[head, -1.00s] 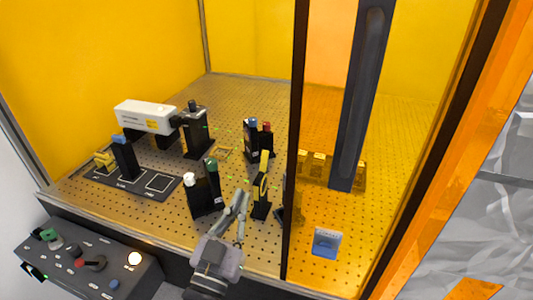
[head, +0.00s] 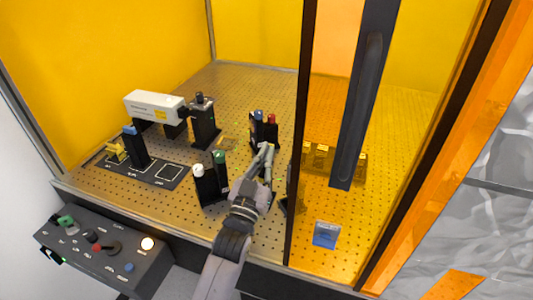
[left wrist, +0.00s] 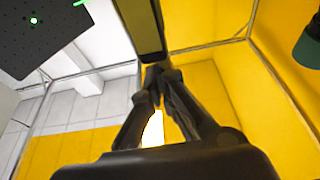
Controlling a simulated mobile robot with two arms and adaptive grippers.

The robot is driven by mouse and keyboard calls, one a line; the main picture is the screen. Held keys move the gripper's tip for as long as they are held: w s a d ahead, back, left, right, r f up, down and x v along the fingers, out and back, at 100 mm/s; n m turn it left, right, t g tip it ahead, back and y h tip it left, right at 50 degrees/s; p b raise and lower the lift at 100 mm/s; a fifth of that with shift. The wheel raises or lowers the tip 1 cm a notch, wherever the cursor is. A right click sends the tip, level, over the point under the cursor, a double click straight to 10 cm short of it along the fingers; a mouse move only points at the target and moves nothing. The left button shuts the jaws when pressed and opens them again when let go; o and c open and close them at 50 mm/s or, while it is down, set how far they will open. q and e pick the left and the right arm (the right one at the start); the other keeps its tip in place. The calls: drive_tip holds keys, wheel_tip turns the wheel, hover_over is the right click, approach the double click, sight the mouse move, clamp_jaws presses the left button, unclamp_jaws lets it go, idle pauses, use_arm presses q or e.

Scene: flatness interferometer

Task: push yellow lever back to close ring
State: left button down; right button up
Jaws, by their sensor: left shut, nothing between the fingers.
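My left gripper (head: 265,150) is shut and empty, with its fingers pointing into the enclosure over the perforated table. It covers most of the yellow lever and its black ring mount in the head view. In the left wrist view, a dull yellow bar with a dark edge (left wrist: 140,25), which looks like the lever, comes down from the top to the fingertips (left wrist: 157,75). I cannot tell whether they touch. The ring is hidden, so I cannot tell if it is open. My right gripper is not in view.
Black mounts with a white and a green knob (head: 209,188) stand just left of my gripper. Mounts with blue and red knobs (head: 264,130) stand behind it. A dark door post (head: 297,150) is close on the right. A control box (head: 105,250) sits front left.

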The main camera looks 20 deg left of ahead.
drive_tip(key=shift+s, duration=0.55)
